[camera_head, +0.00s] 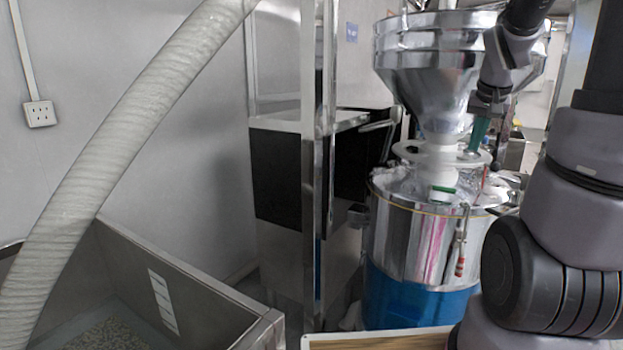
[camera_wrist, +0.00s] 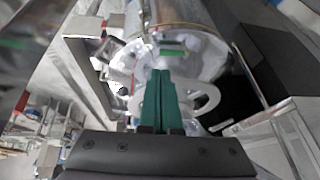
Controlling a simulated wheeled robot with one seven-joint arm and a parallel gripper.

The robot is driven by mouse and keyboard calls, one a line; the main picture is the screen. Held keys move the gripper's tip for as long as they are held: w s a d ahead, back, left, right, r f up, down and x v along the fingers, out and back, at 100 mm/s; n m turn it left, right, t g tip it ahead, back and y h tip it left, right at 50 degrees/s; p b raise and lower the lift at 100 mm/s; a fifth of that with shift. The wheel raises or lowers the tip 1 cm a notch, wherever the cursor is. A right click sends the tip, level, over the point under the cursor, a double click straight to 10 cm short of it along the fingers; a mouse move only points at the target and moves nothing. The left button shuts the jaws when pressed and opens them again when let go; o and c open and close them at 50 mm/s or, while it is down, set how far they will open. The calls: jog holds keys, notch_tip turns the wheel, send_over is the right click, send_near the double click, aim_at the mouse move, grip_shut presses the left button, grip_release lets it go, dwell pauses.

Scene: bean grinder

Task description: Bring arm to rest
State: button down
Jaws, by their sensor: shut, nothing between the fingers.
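My arm comes in from the right side of the head view, with dark grey links in front of the grinder. Below the funnel is a shiny steel drum (camera_head: 408,240) with a blue lower band. I cannot tell whether the fingertips touch the white ring (camera_wrist: 207,98) around the grinder's neck.
A steel bin (camera_head: 195,295) with pale granules stands at lower left, under a thick ribbed hose (camera_head: 125,125). A metal frame post (camera_head: 318,170) and a black-sided cabinet (camera_head: 277,175) stand left of the drum. A wooden-edged surface (camera_head: 380,341) shows at the bottom.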

jog(key=s+a+r+n+t+y, duration=0.1)
jog(key=s+a+r, duration=0.2)
jog(key=s+a, duration=0.5)
jog(key=s+a+r+n+t+y, duration=0.1)
jog(key=s+a+r+y, duration=0.1)
jog(key=s+a+r, duration=0.2)
jog(key=s+a, duration=0.3)
jog(key=a, duration=0.2)
jog(key=shift+s+a+r+y, duration=0.3)
jog(key=shift+s+a, duration=0.05)
jog(key=shift+s, duration=0.05)
